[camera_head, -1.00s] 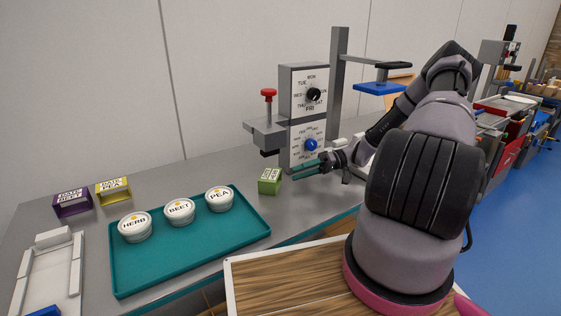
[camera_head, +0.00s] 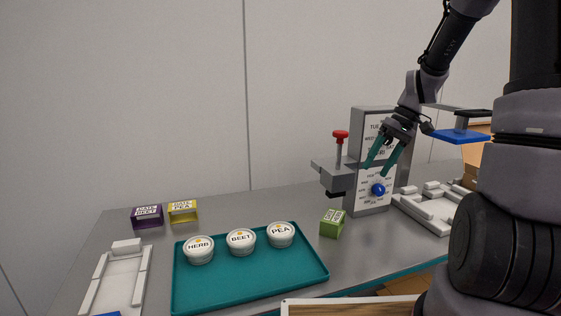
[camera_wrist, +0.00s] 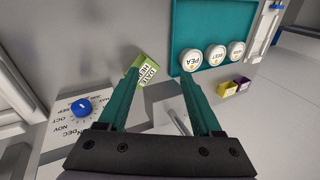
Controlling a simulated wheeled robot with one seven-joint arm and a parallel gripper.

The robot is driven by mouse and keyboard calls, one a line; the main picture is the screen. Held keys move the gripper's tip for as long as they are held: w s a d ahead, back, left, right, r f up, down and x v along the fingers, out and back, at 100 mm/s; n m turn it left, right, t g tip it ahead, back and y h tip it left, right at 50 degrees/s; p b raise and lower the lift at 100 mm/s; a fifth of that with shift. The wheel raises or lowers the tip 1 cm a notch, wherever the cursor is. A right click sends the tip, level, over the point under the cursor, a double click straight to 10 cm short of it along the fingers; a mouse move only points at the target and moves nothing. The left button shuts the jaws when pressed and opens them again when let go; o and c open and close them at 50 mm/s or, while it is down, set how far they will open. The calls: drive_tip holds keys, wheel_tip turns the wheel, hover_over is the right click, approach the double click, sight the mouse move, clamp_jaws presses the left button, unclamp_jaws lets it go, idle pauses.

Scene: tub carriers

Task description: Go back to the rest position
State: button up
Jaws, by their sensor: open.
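My gripper (camera_head: 377,162) is raised in front of the grey dial machine (camera_head: 371,118), its teal fingers apart with nothing between them. In the wrist view the open fingers (camera_wrist: 157,88) point down toward the bench. The green date block (camera_head: 332,223) sits on the bench left of the machine's foot, apart from my gripper. It also shows in the wrist view (camera_wrist: 147,69), partly behind a finger. The teal tray (camera_head: 250,286) holds the HERB tub (camera_head: 199,250), the BEET tub (camera_head: 241,242) and the PEA tub (camera_head: 281,234), all upright and lidded.
Purple (camera_head: 147,217) and yellow (camera_head: 183,211) date blocks stand at the back left. A white carrier (camera_head: 119,280) lies at the left, another (camera_head: 428,209) right of the machine. A red-knobbed press (camera_head: 340,150) juts from the machine. A blue plate on a bracket (camera_head: 460,136) stands at the right.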

drive_tip(key=s+a+r+m+t+h, duration=0.1)
drive_tip(key=s+r+m+t+h, duration=0.2)
drive_tip(key=s+r, duration=1.3)
wheel_tip(320, 180, up, 2)
drive_tip(key=m+t, duration=0.3)
drive_tip(key=t, duration=0.1)
drive_tip(key=shift+s+a+r+m+t, duration=0.2)
drive_tip(key=shift+s+a+m+t, duration=0.1)
drive_tip(key=shift+a+t, duration=0.1)
